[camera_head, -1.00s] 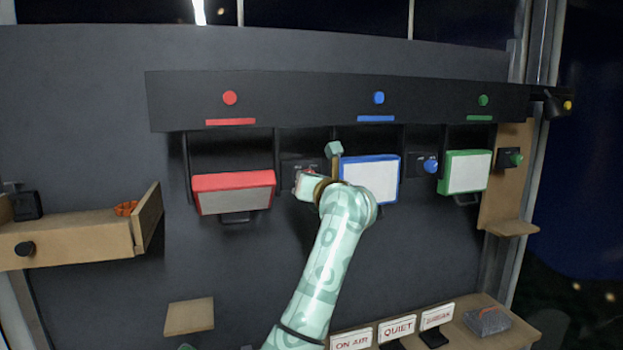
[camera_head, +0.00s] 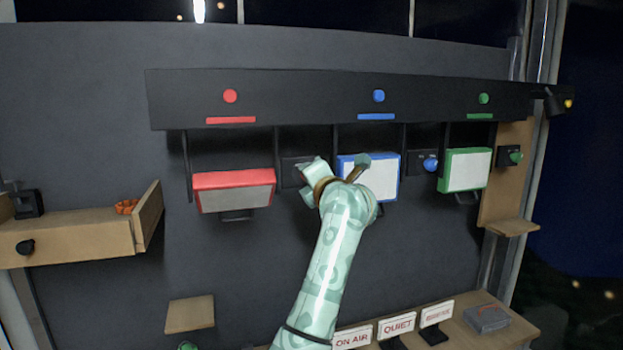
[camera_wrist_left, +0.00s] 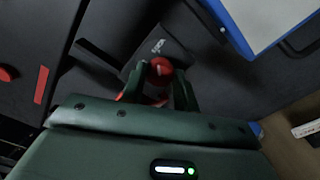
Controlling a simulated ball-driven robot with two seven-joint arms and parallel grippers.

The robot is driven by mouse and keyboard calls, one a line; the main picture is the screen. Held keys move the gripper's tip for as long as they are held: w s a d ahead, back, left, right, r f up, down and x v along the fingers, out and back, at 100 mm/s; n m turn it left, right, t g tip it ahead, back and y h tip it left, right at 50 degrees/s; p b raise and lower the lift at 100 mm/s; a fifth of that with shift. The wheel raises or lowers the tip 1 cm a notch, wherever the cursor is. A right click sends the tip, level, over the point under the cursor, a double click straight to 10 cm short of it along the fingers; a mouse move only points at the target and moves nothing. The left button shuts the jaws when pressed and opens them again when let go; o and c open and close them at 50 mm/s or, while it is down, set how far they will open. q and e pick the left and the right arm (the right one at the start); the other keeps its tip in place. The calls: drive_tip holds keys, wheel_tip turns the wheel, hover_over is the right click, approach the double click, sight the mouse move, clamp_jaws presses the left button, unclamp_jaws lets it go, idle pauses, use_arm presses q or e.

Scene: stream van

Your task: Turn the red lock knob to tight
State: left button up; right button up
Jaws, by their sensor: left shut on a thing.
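The red lock knob (camera_wrist_left: 160,68) shows between the fingertips of my left gripper (camera_wrist_left: 161,82) in the left wrist view. The gripper is shut on it. The knob sits on a dark plate (camera_wrist_left: 158,45) with small white lettering, too small to read. In the head view the left gripper (camera_head: 310,170) is in front of this dark plate (camera_head: 290,172), between the red-framed panel (camera_head: 235,193) and the blue-framed panel (camera_head: 385,175). There the gripper hides the knob. My right gripper is not in view.
The blue-framed panel is close to the right of my wrist. A blue knob (camera_head: 430,164) and a green knob (camera_head: 514,157) sit farther right. An open drawer (camera_head: 75,238) juts out at left. Signs (camera_head: 398,326) stand on a low shelf. The wall below the panels is clear.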

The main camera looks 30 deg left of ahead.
use_arm(q)
drive_tip(key=shift+m, duration=0.4)
drive_tip(key=o, duration=1)
drive_tip(key=shift+w+d, duration=0.1)
drive_tip(key=shift+d, duration=0.1)
drive_tip(key=b+v, duration=0.6)
drive_tip(key=v, duration=1)
drive_tip(key=shift+s, duration=0.2)
